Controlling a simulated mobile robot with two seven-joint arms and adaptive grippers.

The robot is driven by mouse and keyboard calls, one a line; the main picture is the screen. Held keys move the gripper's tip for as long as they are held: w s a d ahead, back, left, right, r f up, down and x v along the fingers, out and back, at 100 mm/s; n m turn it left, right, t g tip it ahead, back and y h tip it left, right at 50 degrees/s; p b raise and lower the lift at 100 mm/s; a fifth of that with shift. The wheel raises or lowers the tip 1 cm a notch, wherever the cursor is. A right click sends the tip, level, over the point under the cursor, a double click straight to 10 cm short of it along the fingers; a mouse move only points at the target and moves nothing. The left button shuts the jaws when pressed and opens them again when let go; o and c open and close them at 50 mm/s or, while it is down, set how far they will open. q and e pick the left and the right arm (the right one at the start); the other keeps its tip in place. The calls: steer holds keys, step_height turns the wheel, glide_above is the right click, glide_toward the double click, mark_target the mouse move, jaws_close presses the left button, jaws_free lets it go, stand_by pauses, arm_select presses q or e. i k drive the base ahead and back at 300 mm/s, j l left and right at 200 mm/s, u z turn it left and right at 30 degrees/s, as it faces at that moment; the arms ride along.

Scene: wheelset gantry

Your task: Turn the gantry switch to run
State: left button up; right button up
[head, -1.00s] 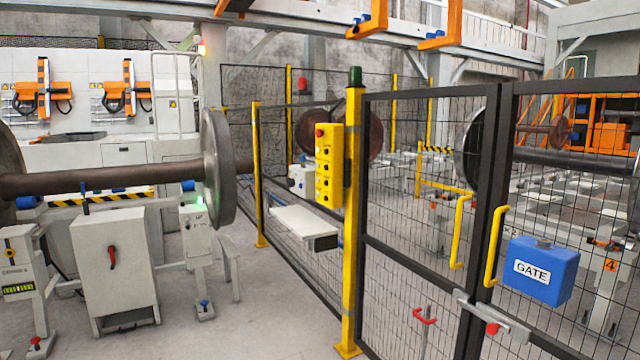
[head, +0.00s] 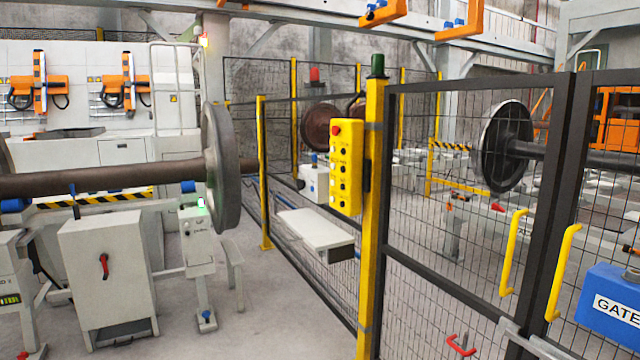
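A yellow control box (head: 346,168) hangs on the yellow fence post (head: 372,230). It has a red button at the top and a column of small dark controls. I cannot make out their labels, or which one is the gantry switch and how it is set. A grey cabinet (head: 108,275) at the left has a red handle (head: 104,265) on its front. The overhead gantry beam (head: 290,18) crosses the top with orange hooks. Neither of my grippers is in view.
A mesh fence with a closed-looking gate (head: 540,200) and blue GATE box (head: 615,305) fills the right. A small grey shelf (head: 315,233) juts below the control box. A wheelset (head: 222,170) stands left. The floor (head: 270,315) between is clear.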

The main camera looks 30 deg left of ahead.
mark_target(301, 184)
steer(key=i+j+z, duration=0.1)
steer(key=j, duration=0.2)
steer(key=i+j+z, duration=0.2)
steer(key=i+j, duration=0.15)
steer(key=j, duration=0.25)
steer(key=i+j, duration=0.15)
steer(key=j, duration=0.2)
steer(key=i+j, duration=0.15)
steer(key=j, duration=0.25)
steer(key=i+j+z, duration=0.1)
steer(key=j, duration=0.25)
steer(key=i+j, duration=0.2)
steer(key=j, duration=0.2)
steer(key=i+j, duration=0.15)
steer(key=j, duration=0.25)
steer(key=l+z, duration=0.05)
